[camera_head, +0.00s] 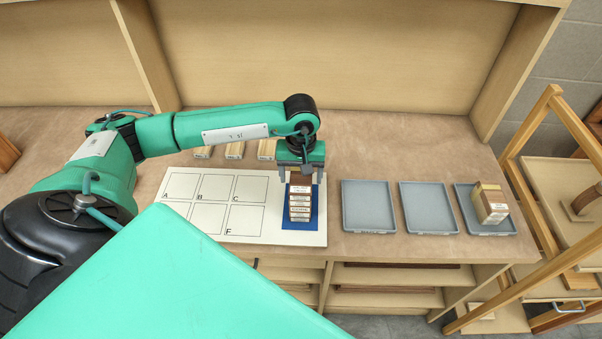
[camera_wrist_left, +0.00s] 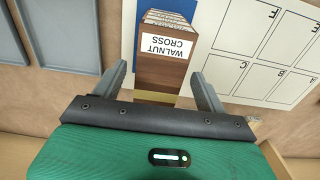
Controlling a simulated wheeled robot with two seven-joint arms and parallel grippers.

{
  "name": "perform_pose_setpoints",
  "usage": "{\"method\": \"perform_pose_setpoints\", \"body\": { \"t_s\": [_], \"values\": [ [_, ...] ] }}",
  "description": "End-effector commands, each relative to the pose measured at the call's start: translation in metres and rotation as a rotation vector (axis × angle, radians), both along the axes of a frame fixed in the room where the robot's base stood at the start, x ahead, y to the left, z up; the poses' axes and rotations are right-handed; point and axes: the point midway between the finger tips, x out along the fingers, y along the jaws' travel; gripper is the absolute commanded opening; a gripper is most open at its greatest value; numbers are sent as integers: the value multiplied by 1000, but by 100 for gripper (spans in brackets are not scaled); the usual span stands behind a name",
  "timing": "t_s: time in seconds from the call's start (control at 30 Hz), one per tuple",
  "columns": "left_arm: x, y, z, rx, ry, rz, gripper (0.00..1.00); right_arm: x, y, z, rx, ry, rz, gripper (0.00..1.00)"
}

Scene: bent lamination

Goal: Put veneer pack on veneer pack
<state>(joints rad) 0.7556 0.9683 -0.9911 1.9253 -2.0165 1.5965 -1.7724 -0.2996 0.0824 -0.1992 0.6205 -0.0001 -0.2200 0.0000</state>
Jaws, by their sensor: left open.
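A stack of veneer packs (camera_head: 300,207) stands on the blue pad at the right end of the white lettered board. My left gripper (camera_head: 301,175) is over the top of this stack. In the left wrist view the open fingers (camera_wrist_left: 160,88) are on either side of a brown pack labelled "WALNUT CROSS" (camera_wrist_left: 163,62), without visibly closing on it. Another veneer pack (camera_head: 490,203) stands on the rightmost grey tray. My right gripper is not in view.
The white board (camera_head: 237,234) has lettered squares, all bare. Two grey trays (camera_head: 368,205) (camera_head: 428,207) are empty, and the rightmost tray (camera_head: 470,222) holds the pack. Several light wooden pieces (camera_head: 235,150) lie behind the board. A wooden rack (camera_head: 540,110) stands at right.

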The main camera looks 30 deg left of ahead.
Motion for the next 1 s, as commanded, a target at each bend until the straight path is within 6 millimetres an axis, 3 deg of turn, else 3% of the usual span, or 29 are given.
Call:
{"method": "perform_pose_setpoints", "body": {
  "t_s": [0.03,0.17,0.6,0.8,1.0],
  "values": [
    [0,0,4,0,0,0,74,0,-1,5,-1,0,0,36],
    [2,0,19,0,-7,-1,74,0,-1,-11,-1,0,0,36],
    [1,0,103,0,-4,-1,74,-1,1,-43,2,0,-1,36],
    [1,0,120,-1,-3,0,74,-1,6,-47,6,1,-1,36],
    [0,0,122,0,0,0,74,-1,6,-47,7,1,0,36]
  ]
}}
